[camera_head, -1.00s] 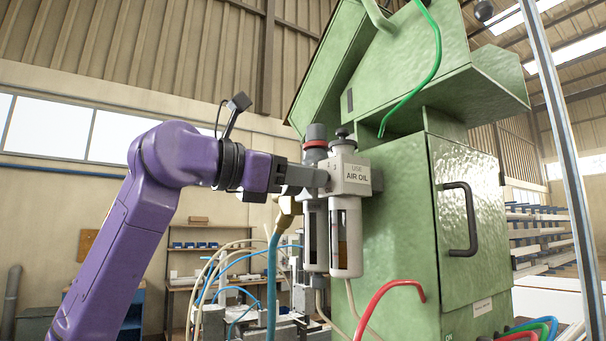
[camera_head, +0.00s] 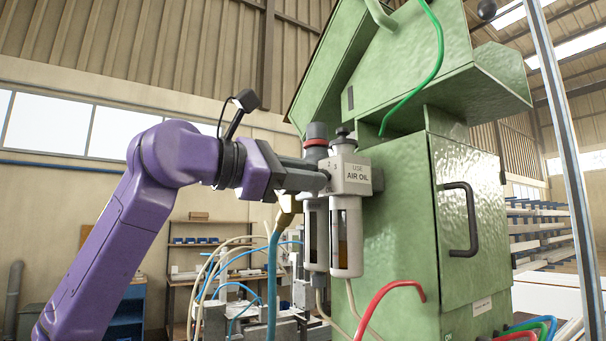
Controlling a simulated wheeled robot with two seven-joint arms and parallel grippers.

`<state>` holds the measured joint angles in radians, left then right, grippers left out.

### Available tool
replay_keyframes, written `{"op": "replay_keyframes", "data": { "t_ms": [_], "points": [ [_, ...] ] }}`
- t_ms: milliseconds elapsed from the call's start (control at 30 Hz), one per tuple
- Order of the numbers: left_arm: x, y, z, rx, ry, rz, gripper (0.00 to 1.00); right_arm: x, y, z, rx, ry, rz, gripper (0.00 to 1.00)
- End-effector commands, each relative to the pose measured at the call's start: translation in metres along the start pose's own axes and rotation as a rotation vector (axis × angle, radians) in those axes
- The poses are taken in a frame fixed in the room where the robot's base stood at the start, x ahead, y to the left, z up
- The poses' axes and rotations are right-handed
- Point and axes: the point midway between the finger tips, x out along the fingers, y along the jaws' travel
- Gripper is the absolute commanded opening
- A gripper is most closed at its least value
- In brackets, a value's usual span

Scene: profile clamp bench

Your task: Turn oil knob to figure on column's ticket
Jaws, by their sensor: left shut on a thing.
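The air unit hangs on the left side of the green column (camera_head: 398,220). My left gripper (camera_head: 322,181) reaches in from the left at the block's left face. It is shut on the oil knob, which the fingers hide. A small white ticket (camera_head: 482,306) is low on the column's door side; its print is too small to read. My right gripper is out of view.
A grey regulator with a red ring (camera_head: 315,143) stands close behind my fingers. A blue hose (camera_head: 272,285) hangs below the gripper. A red hose (camera_head: 385,296) and a green hose (camera_head: 436,70) leave the column. Shelves and a workbench are behind.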

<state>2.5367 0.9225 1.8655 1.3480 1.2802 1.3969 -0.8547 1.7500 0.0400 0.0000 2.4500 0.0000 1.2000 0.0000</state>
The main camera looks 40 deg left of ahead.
Motion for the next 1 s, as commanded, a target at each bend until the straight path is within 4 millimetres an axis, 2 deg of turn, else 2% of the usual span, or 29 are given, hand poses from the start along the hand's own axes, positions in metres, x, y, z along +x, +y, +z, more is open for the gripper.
{"op": "replay_keyframes", "data": {
  "t_ms": [167, 200, 267, 300, 533, 633, 1000],
  "points": [
    [0.0, 0.0, 0.0, 0.0, 0.0, 0.001, 0.0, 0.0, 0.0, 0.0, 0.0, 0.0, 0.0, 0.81],
    [0.0, 0.0, 0.0, 0.0, 0.0, 0.001, 0.27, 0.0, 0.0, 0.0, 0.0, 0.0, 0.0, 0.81],
    [0.0, 0.0, 0.0, 0.0, 0.0, 0.001, 0.46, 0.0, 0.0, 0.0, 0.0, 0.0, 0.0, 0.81],
    [0.0, 0.0, 0.0, 0.0, 0.0, 0.001, 0.49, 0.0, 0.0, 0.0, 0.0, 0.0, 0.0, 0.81],
    [0.0, 0.0, 0.0, -0.001, 0.0, 0.001, 0.49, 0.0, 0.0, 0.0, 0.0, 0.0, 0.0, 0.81],
    [-0.007, 0.0, -0.001, -0.001, -0.001, 0.003, 0.49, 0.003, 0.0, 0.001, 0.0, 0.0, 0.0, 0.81],
    [-0.087, -0.001, -0.002, -0.001, -0.002, 0.003, 0.49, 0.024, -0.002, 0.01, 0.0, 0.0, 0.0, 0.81]
  ]
}}
